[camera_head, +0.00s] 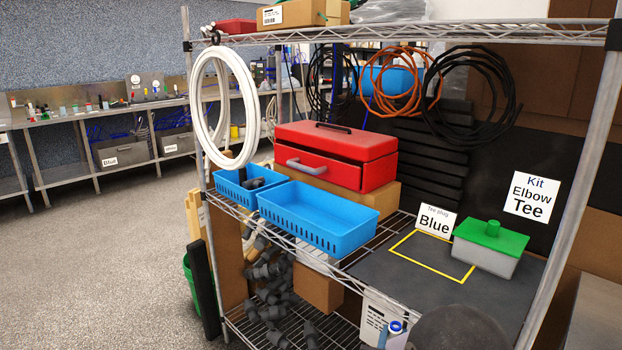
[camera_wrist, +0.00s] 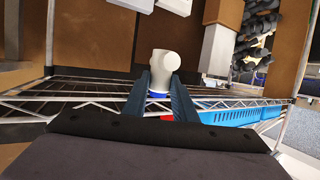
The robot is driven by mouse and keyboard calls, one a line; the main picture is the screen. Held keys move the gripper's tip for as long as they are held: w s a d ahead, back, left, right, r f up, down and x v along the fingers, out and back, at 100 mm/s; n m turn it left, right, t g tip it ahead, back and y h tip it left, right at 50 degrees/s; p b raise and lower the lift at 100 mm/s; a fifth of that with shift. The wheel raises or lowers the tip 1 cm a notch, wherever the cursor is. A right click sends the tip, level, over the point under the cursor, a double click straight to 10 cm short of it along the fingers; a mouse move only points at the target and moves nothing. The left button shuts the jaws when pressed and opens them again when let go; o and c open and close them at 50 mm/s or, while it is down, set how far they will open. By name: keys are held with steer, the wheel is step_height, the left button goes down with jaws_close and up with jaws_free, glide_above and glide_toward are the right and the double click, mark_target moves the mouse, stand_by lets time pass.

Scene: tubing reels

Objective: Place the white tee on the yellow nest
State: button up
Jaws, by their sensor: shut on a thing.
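The white tee (camera_wrist: 160,68) is held between the two dark fingers of my gripper (camera_wrist: 163,88) in the wrist view. A blue band shows at its lower end. In the head view a white piece with a blue ring (camera_head: 396,328), likely the same tee, shows at the bottom edge beside a dark rounded shape. The fingers are not clear there. The only yellow nest I can make out is a yellow outline (camera_head: 425,265) on the dark mat (camera_head: 400,282), up and right of the tee. The area inside it is bare.
A grey box with a green lid (camera_head: 489,247) stands right of the outline. A "Tee plug Blue" card (camera_head: 434,221) stands behind it. A blue bin (camera_head: 318,211) lies to the left. Wire shelf edges and a post (camera_head: 572,190) border the space. A labelled white piece (camera_head: 378,312) is by the tee.

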steer(key=s+a+f+m+g+h, duration=0.2)
steer(key=s+f+m+h, duration=0.1)
steer(key=s, duration=0.4)
steer(key=s+a+f+m+g+h, duration=0.3)
steer(key=s+m+h, duration=0.1)
steer(key=s, duration=0.3)
steer(key=w+r+n+t+y+p, duration=0.3)
steer(key=w+n+y+p, duration=0.2)
steer(key=w+n+y, duration=0.25)
steer(key=w+r+n+t+y+p, duration=0.2)
steer(key=w+r+n+y+p, duration=0.3)
steer(key=w+y, duration=0.35)
steer(key=s+n+g+y+p, duration=0.5)
steer(key=s+n+y, duration=0.2)
steer(key=s, duration=0.9)
steer(key=shift+d+r+n+y, duration=0.3)
steer(key=shift+r+n+y, duration=0.15)
steer(key=shift+n, duration=0.5)
steer(key=shift+s+d, duration=0.1)
